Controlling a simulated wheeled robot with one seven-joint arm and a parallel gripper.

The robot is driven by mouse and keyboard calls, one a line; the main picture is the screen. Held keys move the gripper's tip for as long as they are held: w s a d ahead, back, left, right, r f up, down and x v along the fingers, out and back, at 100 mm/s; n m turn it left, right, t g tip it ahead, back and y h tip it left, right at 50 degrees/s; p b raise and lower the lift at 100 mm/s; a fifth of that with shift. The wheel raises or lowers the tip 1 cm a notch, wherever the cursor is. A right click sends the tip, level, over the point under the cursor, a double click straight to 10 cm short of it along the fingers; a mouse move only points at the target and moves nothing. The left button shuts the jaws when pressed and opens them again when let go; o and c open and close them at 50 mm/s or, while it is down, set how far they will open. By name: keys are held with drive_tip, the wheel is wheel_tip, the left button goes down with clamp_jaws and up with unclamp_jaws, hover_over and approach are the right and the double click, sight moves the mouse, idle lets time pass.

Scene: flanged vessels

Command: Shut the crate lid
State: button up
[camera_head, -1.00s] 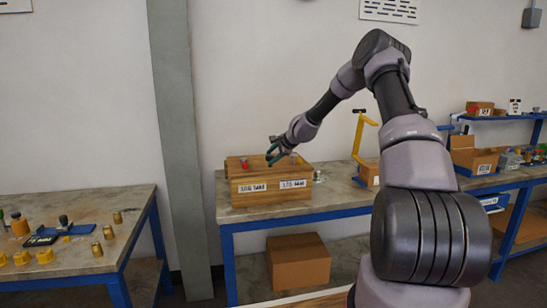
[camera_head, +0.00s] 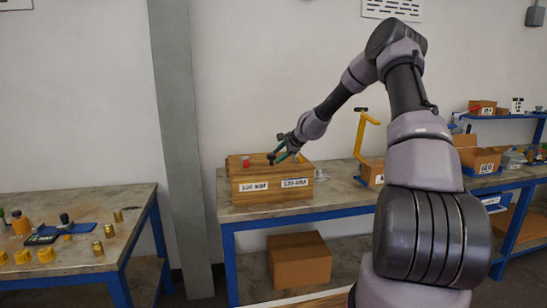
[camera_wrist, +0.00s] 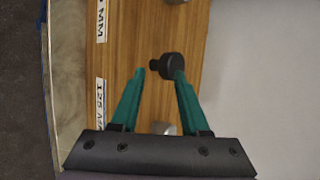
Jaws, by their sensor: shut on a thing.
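The wooden crate (camera_head: 262,197) stands on the middle bench, with two white labels on its front. Its flat wooden top fills the middle of the wrist view (camera_wrist: 185,105); I cannot tell how the lid sits. A black knob (camera_wrist: 167,66) stands on the wood, and its dark shape also shows in the head view (camera_head: 271,158). My gripper (camera_head: 277,154) is over the crate's top. In the wrist view its teal fingers (camera_wrist: 159,73) reach either side of the knob, the right fingertip against it; the gripper is shut on the knob.
A red piece (camera_head: 245,161) stands at the crate's left top. A metal piece (camera_wrist: 163,128) lies close under my gripper. Bare bench (camera_head: 345,185) lies right of the crate. A cardboard box (camera_head: 300,262) is on the shelf below. A yellow stand (camera_head: 361,135) rises farther right.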

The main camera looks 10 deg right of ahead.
drive_tip(key=v, duration=0.7)
drive_tip(key=shift+r, duration=0.55)
drive_tip(key=shift+a, duration=0.15)
drive_tip(key=s+a+r+n+g+h, duration=0.1)
drive_tip(key=s+a+r+n, duration=0.3)
drive_tip(key=s+r, duration=0.5)
drive_tip(key=s+a+r+n, duration=0.45)
drive_tip(key=s+r, duration=0.25)
drive_tip(key=s, duration=0.5)
drive_tip(key=s+d+r+n+h, duration=0.1)
drive_tip(key=s+d, duration=0.1)
drive_tip(key=s, duration=1)
drive_tip(key=s+d+r+n, duration=0.2)
drive_tip(key=s, duration=1)
drive_tip(key=shift+d+h, duration=0.4)
